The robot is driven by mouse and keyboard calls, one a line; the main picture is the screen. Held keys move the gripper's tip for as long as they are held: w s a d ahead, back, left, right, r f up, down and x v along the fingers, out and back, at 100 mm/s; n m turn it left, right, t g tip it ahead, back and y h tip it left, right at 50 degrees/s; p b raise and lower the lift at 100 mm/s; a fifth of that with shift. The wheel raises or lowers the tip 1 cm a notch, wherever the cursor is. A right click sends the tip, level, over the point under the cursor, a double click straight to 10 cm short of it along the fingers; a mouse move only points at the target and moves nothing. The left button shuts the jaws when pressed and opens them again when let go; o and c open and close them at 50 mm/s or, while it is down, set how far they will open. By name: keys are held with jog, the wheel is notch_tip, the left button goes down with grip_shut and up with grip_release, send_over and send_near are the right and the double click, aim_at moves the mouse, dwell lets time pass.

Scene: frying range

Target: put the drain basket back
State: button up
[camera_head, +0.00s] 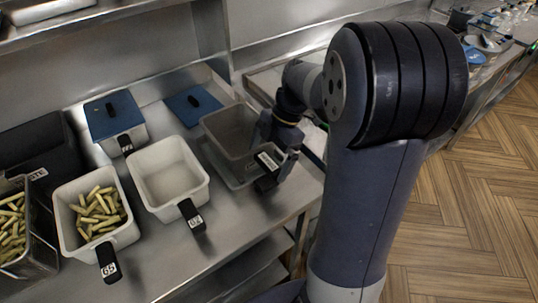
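A grey, open-topped basket (229,130) stands at the right of the row of containers, over a flat metal tray or drain area (222,171). It looks empty. A black handle (266,184) with a white label is at its front right. My gripper (272,150) is at the basket's right side, just above and behind this handle. The fingers are small, dark and partly merged with the handle, so I cannot tell whether they are closed on it or whether they touch.
A white empty container (170,178) stands to the left. A steel shelf (60,28) overhangs the back left.

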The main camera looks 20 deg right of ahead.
jog(key=v, duration=1.1)
jog(key=shift+b, duration=0.3)
jog(key=shift+f, duration=0.15)
jog(key=x, duration=1)
jog(key=shift+s+a+f+p, duration=0.1)
jog(key=shift+a+f+p, duration=0.1)
jog(key=shift+p, duration=0.15)
jog(key=shift+r+p, duration=0.25)
jog(key=shift+p, duration=0.1)
jog(key=shift+f, duration=0.1)
